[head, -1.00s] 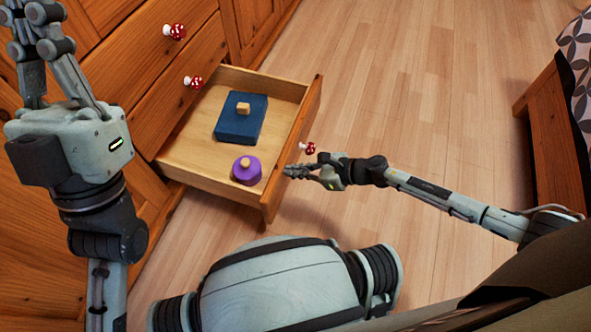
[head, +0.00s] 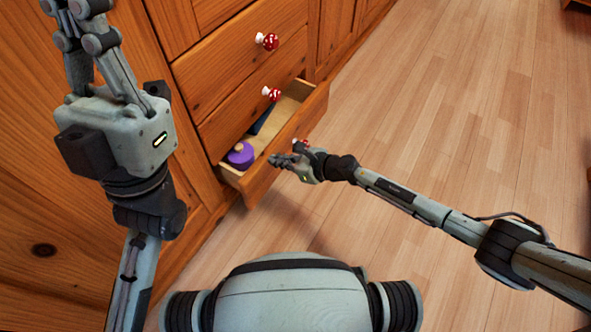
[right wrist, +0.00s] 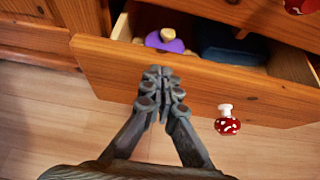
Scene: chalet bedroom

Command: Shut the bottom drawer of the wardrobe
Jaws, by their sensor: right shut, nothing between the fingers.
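The wardrobe's bottom drawer (head: 262,172) is partly open and juts out at an angle in the head view. Its wooden front (right wrist: 200,85) spans the right wrist view, with a red-and-white mushroom knob (right wrist: 227,122). My right gripper (head: 275,159) is shut and empty, its fingertips at the outer face of the drawer front, left of the knob.
A purple round object (head: 241,155) and a dark blue box (head: 262,121) lie inside the drawer. Two closed drawers with mushroom knobs (head: 266,41) are above. The wooden floor (head: 440,110) to the right is clear.

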